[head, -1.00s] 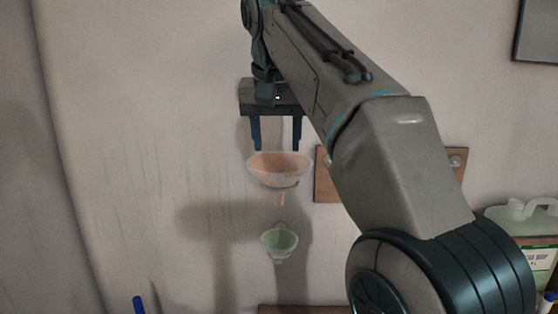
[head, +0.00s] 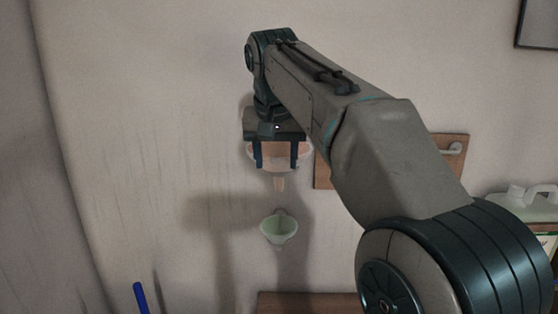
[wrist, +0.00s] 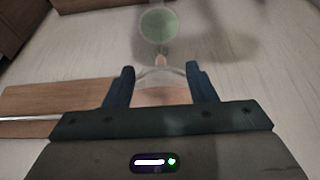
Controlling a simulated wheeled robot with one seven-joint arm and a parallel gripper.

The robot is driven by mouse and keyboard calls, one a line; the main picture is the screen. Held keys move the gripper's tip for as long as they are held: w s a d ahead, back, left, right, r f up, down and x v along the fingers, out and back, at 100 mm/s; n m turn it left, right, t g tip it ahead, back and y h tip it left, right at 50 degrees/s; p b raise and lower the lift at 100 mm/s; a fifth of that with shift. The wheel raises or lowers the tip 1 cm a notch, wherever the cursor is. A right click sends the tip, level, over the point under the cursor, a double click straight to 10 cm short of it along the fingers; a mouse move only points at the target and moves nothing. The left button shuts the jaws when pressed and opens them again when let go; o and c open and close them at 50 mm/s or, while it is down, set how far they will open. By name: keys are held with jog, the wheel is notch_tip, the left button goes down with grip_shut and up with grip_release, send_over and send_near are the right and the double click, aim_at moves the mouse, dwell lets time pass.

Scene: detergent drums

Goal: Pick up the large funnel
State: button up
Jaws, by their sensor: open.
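The large funnel (head: 276,156) is pale orange and see-through, with its wide mouth up and its spout down, against the pale wall. My gripper (head: 276,166) is open and points down, its two fingers overlapping the funnel's bowl in the head view. In the wrist view the large funnel (wrist: 160,94) shows between the open fingers (wrist: 160,70), partly hidden by the gripper body. I cannot tell whether the fingers touch it. A smaller green funnel (head: 279,228) sits below the large one, and also shows beyond the fingertips in the wrist view (wrist: 159,26).
A wooden board with a metal fitting (head: 449,160) is on the wall to the right, partly behind my arm. A pale jug (head: 520,200) stands at the far right. A blue stick-like thing (head: 140,298) is at lower left. The wall left of the funnels is clear.

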aim_at(279, 172)
jog(key=shift+x, duration=1.65)
jog(key=shift+d, duration=0.1)
jog(key=c, duration=1.1)
jog(key=shift+o, duration=0.2)
jog(key=shift+r, duration=0.1)
